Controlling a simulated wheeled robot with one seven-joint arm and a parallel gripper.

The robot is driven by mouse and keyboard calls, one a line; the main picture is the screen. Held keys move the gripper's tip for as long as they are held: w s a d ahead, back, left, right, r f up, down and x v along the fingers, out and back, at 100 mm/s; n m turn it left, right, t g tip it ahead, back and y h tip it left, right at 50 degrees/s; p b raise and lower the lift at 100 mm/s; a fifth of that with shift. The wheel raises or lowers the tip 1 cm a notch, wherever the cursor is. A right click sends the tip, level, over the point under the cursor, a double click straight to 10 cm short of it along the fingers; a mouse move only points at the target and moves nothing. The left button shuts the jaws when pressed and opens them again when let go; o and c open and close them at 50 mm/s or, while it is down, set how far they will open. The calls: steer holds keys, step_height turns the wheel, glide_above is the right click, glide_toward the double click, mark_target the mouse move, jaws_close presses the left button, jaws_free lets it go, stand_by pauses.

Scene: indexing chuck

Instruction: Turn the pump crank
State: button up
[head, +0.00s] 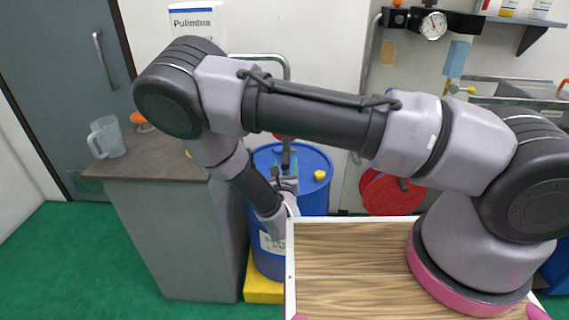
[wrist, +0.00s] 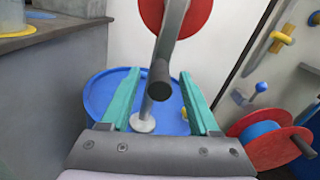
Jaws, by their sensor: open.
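The pump stands on the lid of a blue drum (head: 308,165), and the drum's lid also shows in the wrist view (wrist: 98,95). The crank's grey arm (wrist: 172,35) runs down in front of a red disc (wrist: 203,14) to a dark cylindrical handle (wrist: 159,82). My gripper (wrist: 158,73) is open. Its teal fingers lie to the left and right of the handle in the wrist view, with visible gaps on both sides. In the head view my gripper (head: 287,164) is over the drum, and my arm hides much of the pump.
A grey cabinet (head: 180,240) with a clear jug (head: 106,137) on top stands left of the drum. A yellow base (head: 262,287) is under the drum. A red reel (head: 392,195) is to the right, also in the wrist view (wrist: 262,152). Green floor is open at the left.

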jaws_close()
stand_by(1.4)
